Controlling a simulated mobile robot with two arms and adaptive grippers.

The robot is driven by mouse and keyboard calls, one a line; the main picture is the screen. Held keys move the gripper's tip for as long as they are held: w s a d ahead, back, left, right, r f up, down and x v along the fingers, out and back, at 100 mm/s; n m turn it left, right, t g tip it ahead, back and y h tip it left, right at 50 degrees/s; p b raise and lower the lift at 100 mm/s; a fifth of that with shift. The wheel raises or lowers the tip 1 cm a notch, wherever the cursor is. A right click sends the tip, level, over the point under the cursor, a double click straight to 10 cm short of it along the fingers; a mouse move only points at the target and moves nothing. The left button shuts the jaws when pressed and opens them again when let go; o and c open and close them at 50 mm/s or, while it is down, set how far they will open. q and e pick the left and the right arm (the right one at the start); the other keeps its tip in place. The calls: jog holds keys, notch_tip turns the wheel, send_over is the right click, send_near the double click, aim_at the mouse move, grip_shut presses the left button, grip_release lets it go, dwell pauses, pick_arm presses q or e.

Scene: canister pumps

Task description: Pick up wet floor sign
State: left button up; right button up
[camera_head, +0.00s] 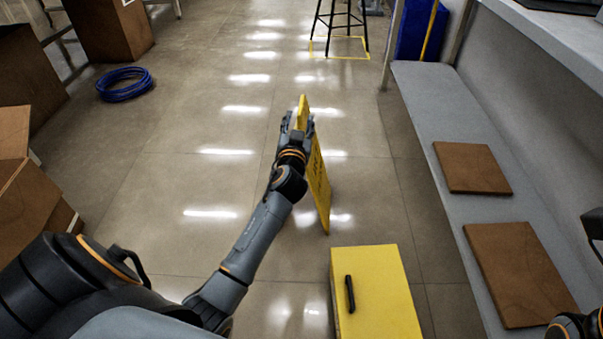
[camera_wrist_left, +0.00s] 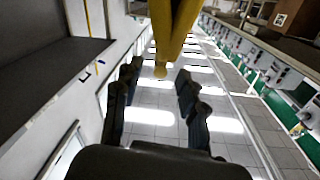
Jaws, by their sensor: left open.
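The yellow wet floor sign (camera_head: 317,176) stands upright on the floor in the middle of the head view, seen almost edge-on. My left gripper (camera_head: 298,124) is at its upper end and covers part of it. In the left wrist view, the fingers of my left gripper (camera_wrist_left: 157,76) are spread apart. The sign (camera_wrist_left: 172,30) comes in from the top of that view, with its narrow end by the gap between the fingertips. I cannot tell whether they touch it. Parts of my right arm show at the lower right edge of the head view; its gripper is not in view.
A yellow box with a black handle (camera_head: 382,296) stands in front of the sign. A grey bench (camera_head: 433,110) with brown boards (camera_head: 471,167) runs along the right. Brown boxes (camera_head: 26,196) stand at left. A blue hose coil (camera_head: 124,85) and black stool (camera_head: 338,22) are farther back.

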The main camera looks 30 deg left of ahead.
aim_at(301, 108)
pick_arm(q)
jog(key=b+x, duration=0.2)
jog(key=x, duration=0.3)
jog(key=shift+f+b, duration=0.2)
jog(key=shift+b, duration=0.1)
jog(key=shift+w+a+r, duration=0.1)
jog(key=shift+w+a, duration=0.05)
jog(key=shift+w, duration=0.1)
jog(key=shift+c, duration=0.4)
grip_shut()
jog(key=shift+r, duration=0.15)
